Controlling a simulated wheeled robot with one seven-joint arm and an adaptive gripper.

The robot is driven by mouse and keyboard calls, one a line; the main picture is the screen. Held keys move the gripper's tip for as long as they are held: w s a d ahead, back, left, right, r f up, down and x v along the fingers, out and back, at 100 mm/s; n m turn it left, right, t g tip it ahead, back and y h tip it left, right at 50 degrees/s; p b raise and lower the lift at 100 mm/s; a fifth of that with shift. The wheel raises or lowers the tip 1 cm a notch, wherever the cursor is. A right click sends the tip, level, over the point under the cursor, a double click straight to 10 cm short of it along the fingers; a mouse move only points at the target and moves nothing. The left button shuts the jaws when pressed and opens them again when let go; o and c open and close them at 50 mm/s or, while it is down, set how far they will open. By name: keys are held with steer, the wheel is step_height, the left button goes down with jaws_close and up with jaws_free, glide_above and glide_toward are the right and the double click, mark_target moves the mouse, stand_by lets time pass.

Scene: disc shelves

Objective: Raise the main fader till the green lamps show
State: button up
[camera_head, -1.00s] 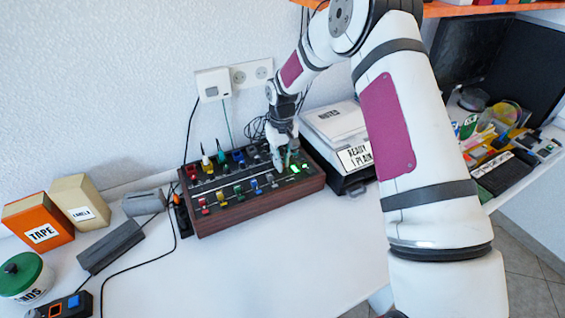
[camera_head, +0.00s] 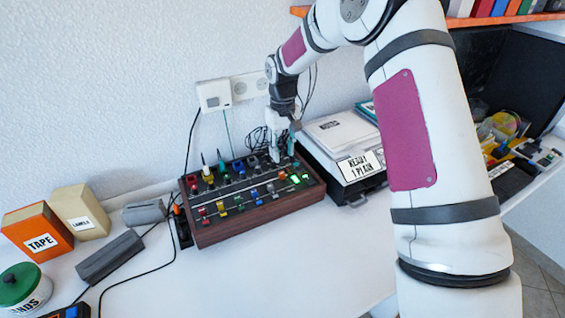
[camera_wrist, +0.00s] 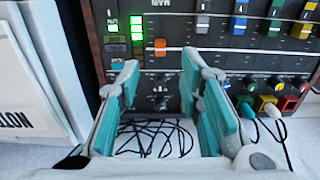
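The mixer (camera_head: 240,222) is a dark panel in a wooden case on the white table. The main fader's orange cap (camera_wrist: 160,47) shows in the wrist view beside the lit green lamps (camera_wrist: 137,28). The green lamps (camera_head: 301,178) also glow at the mixer's right in the head view. My gripper (camera_wrist: 160,82) is open and empty, its teal-padded fingers apart over the mixer's back edge. The orange cap lies beyond the fingertips, apart from them. In the head view my gripper (camera_head: 284,146) is above the mixer's back right.
Several coloured fader caps and knobs crowd the mixer. A box stack with a READY 1 PLAIN card (camera_head: 361,165) stands close at right. Dark cables (camera_wrist: 150,138) lie behind the mixer. A grey block (camera_head: 109,256) and the TAPE box (camera_head: 38,232) are at left. The front table is clear.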

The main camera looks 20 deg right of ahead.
steer(key=shift+r, duration=1.7)
steer(key=shift+r, duration=0.1)
steer(key=s+r+t+h+p, duration=0.1)
steer(key=s+r+t, duration=0.1)
steer(key=s+r, duration=1.5)
steer(key=s+r+m+t+y+p, duration=0.1)
steer(key=s+r+m+t, duration=0.1)
steer(key=s, duration=2.2)
steer(key=shift+d, duration=0.3)
steer(key=shift+r, duration=0.15)
